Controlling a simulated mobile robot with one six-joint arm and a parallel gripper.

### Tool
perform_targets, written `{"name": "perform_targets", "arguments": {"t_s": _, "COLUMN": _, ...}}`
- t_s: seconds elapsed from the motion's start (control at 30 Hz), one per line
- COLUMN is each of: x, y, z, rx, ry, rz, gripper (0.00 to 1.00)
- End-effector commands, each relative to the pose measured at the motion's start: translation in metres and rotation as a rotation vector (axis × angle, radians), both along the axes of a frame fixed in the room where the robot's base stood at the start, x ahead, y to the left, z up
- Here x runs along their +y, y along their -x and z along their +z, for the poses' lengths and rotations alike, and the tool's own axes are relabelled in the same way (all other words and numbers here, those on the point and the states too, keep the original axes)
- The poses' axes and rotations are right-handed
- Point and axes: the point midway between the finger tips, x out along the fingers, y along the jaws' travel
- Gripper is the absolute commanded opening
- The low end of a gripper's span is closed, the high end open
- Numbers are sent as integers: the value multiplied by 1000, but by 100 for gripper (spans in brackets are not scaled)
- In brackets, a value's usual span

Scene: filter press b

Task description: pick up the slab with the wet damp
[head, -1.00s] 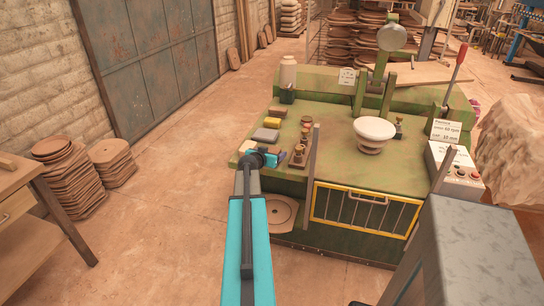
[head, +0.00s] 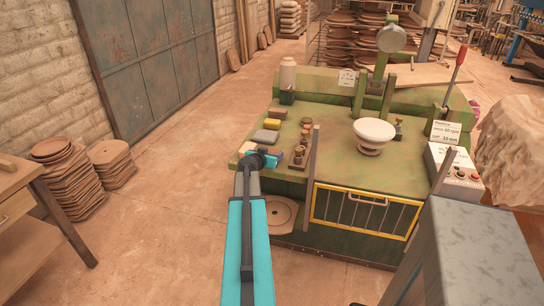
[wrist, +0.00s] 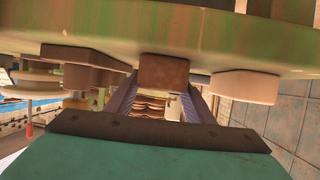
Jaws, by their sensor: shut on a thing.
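A dark brown slab (wrist: 163,72) sits between the two fingers of my gripper (wrist: 163,90) in the wrist view, which is upside down. My gripper is shut on it. The slab is at the green bench top's front edge, and I cannot tell whether it is clear of the surface. In the head view my gripper (head: 268,160) is at the bench's front left corner, and my wrist hides the held slab. A pale slab (head: 247,147), a grey slab (head: 265,136) and a yellow slab (head: 272,124) lie nearby. The pale slab also shows in the wrist view (wrist: 245,86).
Brown pieces (head: 299,153) stand close to the right of my gripper. A white bowl-shaped piece (head: 374,131) stands mid-bench. An upright post (head: 311,152) rises at the front edge. A yellow-framed grille (head: 366,210) is below.

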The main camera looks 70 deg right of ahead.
Motion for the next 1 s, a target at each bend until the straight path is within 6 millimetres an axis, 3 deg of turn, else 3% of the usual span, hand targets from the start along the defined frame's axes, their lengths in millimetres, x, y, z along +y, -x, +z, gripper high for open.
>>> {"name": "perform_targets", "arguments": {"t_s": 0.27, "x": 0, "y": 0, "z": 15, "rx": 0, "ry": 3, "rz": 1, "gripper": 12}}
{"name": "perform_targets", "arguments": {"t_s": 0.47, "x": 0, "y": 0, "z": 40, "rx": -2, "ry": 4, "rz": 1, "gripper": 12}}
{"name": "perform_targets", "arguments": {"t_s": 1.0, "x": 53, "y": 44, "z": 41, "rx": 0, "ry": 2, "rz": 1, "gripper": 12}}
